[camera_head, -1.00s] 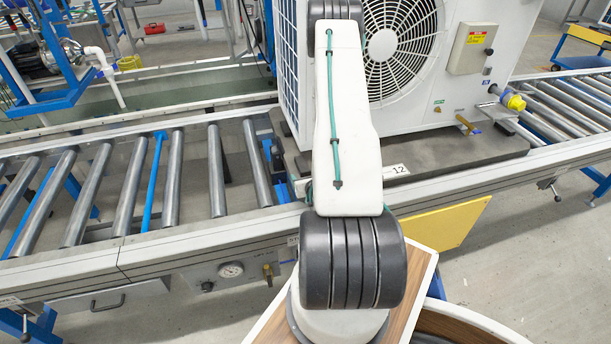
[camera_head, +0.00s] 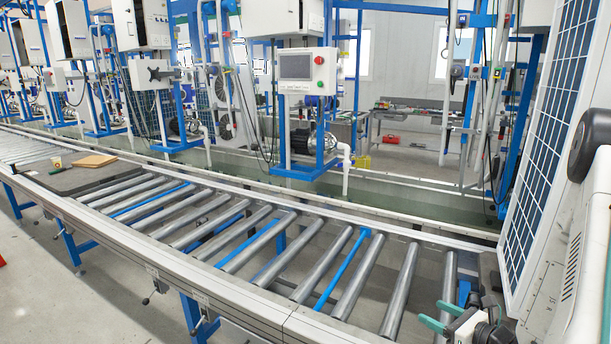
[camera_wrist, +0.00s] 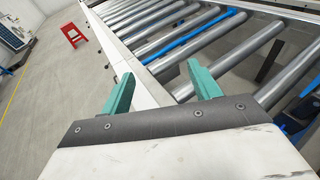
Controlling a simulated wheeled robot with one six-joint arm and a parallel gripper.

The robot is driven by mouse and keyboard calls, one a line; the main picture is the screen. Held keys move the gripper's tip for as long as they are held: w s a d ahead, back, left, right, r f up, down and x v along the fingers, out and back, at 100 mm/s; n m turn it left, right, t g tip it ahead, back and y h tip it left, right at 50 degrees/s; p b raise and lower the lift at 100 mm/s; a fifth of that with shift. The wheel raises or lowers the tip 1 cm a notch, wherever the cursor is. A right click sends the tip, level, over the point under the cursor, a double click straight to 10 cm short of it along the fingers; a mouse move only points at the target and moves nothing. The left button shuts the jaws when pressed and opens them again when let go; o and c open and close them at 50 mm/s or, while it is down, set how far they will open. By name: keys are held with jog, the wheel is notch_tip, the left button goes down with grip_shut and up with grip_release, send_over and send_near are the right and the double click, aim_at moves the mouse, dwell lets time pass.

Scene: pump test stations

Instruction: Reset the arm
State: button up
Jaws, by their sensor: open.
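The conveyor's pale side rail (camera_wrist: 148,92) and metal rollers (camera_wrist: 232,72) lie beyond the fingertips. Only part of my arm shows, at the right edge of the head view; the rest is out of frame.
The roller conveyor (camera_head: 265,240) runs from lower right to far left, its near rollers bare. A large unit with a blue-grid side (camera_head: 545,150) stands at the right, close to my arm. Test stations (camera_head: 300,70) line the back. A red stool (camera_wrist: 73,35) stands on open floor.

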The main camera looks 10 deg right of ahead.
jog(key=s+a+r+n+g+y, duration=0.4)
jog(key=a+r+n+g, duration=0.25)
jog(key=a+n, duration=0.25)
jog(key=s+a+r+n+g+y, duration=0.3)
jog(key=s+a+r+n+g, duration=0.1)
jog(key=a+r+n+g, duration=0.35)
jog(key=s+a+r+n+h, duration=0.4)
jog(key=s+r+n+h, duration=0.8)
jog(key=n, duration=0.4)
jog(key=shift+s+a+r+t, duration=0.15)
jog(key=shift+s+r+t, duration=0.25)
jog(key=shift+r, duration=0.4)
